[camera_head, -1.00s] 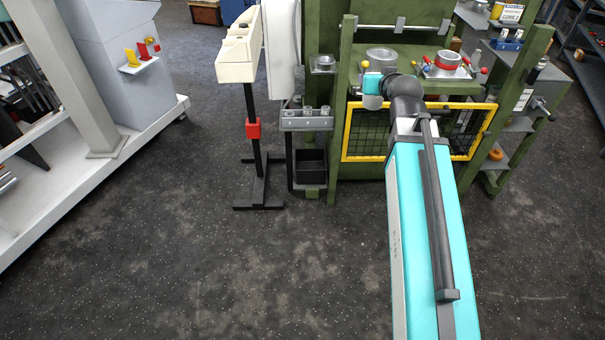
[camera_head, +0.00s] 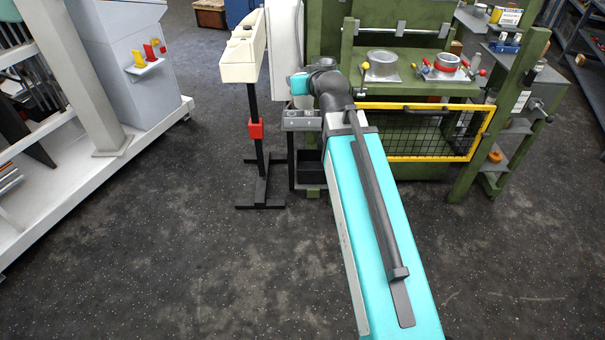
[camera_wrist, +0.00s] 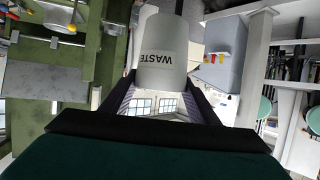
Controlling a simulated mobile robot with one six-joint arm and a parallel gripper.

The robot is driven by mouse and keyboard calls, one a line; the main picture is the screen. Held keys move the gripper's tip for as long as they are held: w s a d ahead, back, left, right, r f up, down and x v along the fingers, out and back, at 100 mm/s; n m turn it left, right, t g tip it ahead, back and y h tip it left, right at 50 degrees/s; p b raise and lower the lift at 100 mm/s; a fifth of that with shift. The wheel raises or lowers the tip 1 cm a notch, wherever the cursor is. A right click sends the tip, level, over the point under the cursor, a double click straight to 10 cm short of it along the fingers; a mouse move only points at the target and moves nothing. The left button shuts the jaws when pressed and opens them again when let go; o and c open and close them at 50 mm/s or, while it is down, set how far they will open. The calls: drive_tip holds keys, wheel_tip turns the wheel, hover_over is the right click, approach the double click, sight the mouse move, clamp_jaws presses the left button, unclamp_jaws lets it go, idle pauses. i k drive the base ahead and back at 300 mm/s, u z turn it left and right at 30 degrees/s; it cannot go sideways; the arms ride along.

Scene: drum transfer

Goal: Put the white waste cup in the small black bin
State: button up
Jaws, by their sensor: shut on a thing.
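The white waste cup (camera_wrist: 166,62), upside down in the wrist view and marked WASTE, sits between the two dark fingers of my gripper (camera_wrist: 160,88). The gripper is shut on it. In the head view my arm end (camera_head: 301,83) is at the left side of the green machine, above a grey bracket (camera_head: 294,122); the fingers and cup are hardly readable there. The small black bin (camera_head: 309,170) stands low beneath this bracket, left of the machine. My arm partly covers it, and its inside looks dark.
A black stand with a red clamp (camera_head: 256,130) and cream head (camera_head: 240,60) stands just left of the bracket. A yellow-framed mesh guard (camera_head: 425,157) is at right, below a green shelf (camera_head: 425,89) with round metal parts. The floor in front is clear.

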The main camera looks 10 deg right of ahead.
sight(311, 168)
drive_tip(key=u, duration=0.5)
drive_tip(key=i, duration=1)
